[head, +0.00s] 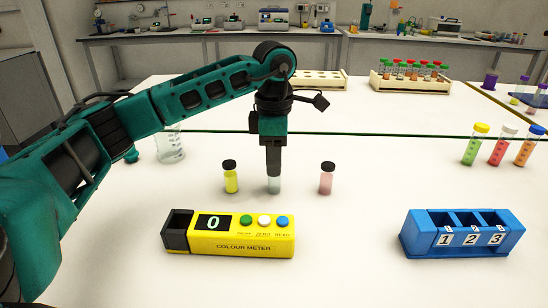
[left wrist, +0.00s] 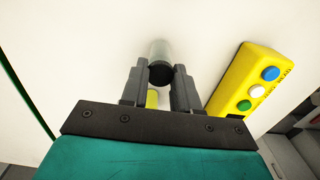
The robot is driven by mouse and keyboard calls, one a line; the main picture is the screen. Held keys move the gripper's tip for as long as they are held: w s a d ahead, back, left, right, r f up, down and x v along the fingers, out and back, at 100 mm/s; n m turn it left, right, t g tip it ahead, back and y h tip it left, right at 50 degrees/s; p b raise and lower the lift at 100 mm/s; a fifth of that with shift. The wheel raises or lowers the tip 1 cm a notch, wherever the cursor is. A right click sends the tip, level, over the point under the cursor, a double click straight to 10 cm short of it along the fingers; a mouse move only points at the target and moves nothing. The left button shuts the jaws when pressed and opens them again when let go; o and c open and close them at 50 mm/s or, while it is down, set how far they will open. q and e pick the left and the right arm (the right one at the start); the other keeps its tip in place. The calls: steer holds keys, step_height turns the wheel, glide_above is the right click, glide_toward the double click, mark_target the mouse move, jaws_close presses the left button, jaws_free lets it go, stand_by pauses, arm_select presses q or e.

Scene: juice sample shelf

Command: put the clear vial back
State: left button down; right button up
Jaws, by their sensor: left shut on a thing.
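The clear vial (head: 274,186) is pale and upright, between a yellow vial (head: 231,179) and a pink vial (head: 327,180) on the white table. Its base is level with theirs, at or very near the tabletop. My left gripper (head: 273,172) points straight down and is shut on it, hiding its top. In the left wrist view, the clear vial (left wrist: 160,50) shows its dark cap between the fingertips (left wrist: 160,75). My right gripper is in neither view.
A yellow colour meter (head: 243,248) reading 0 stands in front. A blue rack (head: 462,252) numbered 1, 2, 3 is at front right. Three coloured vials (head: 503,147) stand at right. A beaker (head: 170,146) is at left. Tube racks (head: 411,82) stand behind.

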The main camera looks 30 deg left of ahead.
arm_select(q)
steer(key=shift+f, duration=0.2)
steer(key=c, duration=0.8)
jaws_free()
steer(key=shift+r, duration=0.1)
step_height(320, 180, up, 12)
steer(key=shift+r+p, duration=0.15)
steer(key=shift+p, duration=0.8)
